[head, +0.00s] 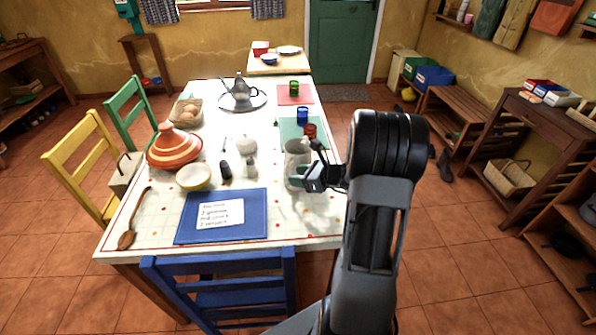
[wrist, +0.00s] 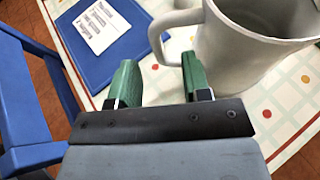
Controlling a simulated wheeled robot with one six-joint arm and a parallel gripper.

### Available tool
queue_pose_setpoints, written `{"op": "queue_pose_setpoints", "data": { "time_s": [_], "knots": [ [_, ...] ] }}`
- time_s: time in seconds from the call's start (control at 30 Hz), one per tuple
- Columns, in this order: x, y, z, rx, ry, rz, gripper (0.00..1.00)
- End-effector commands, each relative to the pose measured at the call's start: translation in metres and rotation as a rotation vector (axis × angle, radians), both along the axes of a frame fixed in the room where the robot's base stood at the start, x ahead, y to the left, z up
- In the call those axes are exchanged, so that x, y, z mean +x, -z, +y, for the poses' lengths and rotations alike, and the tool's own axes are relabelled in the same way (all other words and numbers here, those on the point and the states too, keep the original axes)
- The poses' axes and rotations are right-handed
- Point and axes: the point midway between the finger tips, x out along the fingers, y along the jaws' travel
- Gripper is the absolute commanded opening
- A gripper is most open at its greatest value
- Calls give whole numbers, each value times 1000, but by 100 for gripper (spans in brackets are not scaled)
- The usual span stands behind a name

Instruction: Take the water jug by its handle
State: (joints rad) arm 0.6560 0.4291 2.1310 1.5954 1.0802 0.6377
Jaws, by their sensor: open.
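The water jug (head: 297,158) is a grey-white pitcher standing upright on the table's right side. In the wrist view the jug (wrist: 250,45) fills the upper right, with its handle (wrist: 157,30) on the left side of its body. My gripper (wrist: 155,80) is open, with its two green fingers pointing at the jug. The lower part of the handle lies between or just beyond the fingertips; I cannot tell whether they touch it. The right finger is close to the jug's wall. In the head view my gripper (head: 298,183) is at the jug's near side and partly hides it.
A blue placemat (head: 254,203) with a written note lies left of the jug. Red (head: 310,131) and blue (head: 302,115) cups stand behind it. A blue chair (head: 225,285) is at the table's near edge. Salt and pepper shakers stand to the left.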

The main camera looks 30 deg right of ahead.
Motion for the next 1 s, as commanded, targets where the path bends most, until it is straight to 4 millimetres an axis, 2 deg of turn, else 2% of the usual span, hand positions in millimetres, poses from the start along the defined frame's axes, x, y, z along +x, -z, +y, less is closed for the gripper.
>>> {"op": "queue_pose_setpoints", "data": {
  "time_s": [0.17, 0.33, 0.5, 0.8, 1.0],
  "knots": [
    [8, 4, 7, 0, -2, 1, 44],
    [24, 13, 23, 0, -4, 1, 44],
    [36, 19, 31, -2, -2, 0, 44],
    [39, 21, 33, -3, -1, -1, 44],
    [39, 21, 33, -2, -1, 0, 27]
  ]
}}
